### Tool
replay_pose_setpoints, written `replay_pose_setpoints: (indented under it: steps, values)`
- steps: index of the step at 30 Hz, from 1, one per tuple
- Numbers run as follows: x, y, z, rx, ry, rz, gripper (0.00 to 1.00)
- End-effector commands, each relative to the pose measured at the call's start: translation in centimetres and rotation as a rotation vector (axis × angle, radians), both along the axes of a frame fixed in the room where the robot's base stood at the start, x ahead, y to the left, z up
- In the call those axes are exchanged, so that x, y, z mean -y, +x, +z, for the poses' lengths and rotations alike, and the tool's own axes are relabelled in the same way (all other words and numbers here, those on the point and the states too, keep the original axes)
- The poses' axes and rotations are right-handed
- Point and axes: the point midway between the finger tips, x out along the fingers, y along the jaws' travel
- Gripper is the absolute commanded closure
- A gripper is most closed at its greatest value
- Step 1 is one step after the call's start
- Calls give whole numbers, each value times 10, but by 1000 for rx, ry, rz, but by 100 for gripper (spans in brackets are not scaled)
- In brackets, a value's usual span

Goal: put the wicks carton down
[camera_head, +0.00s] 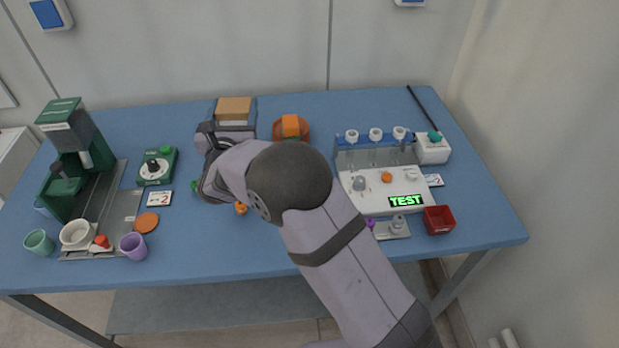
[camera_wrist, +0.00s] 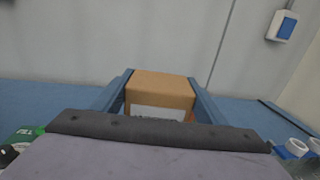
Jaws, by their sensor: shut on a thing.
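The wicks carton, a brown box (camera_head: 234,106), is near the back edge of the table, left of the middle. In the wrist view the carton (camera_wrist: 160,88) sits between two long blue-grey fingers, with a white label, partly hidden, on its near face. My gripper (camera_head: 235,117) is shut on the carton from its left and right sides. My wrist and forearm reach in from the front right and hide part of the table. The carton's underside is hidden, so I cannot tell whether it touches the table.
A green dial device (camera_head: 157,167) and a green machine (camera_head: 65,125) are to the left. A white test station (camera_head: 385,190) is to the right. The blue table (camera_head: 165,118) is clear left of the carton.

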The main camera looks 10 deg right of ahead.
Motion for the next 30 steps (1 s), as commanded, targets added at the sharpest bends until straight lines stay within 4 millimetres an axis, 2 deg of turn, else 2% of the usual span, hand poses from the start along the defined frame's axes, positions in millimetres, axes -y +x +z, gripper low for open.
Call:
replay_pose_setpoints:
  steps: [1, 6, 9, 13, 18, 23, 26, 30]
  values:
    - [19, -7, -4, -1, -1, -62, 57]
    - [86, -37, -20, -1, -1, -296, 57]
    - [119, -57, -26, 1, -1, -424, 57]
    - [151, -79, -26, 3, 0, -557, 57]
    - [173, -98, -18, 3, 2, -667, 57]
    - [178, -103, -10, 3, 0, -692, 57]
    - [178, -103, -13, 1, -1, -693, 57]
    - [178, -102, -28, -1, -5, -692, 57]
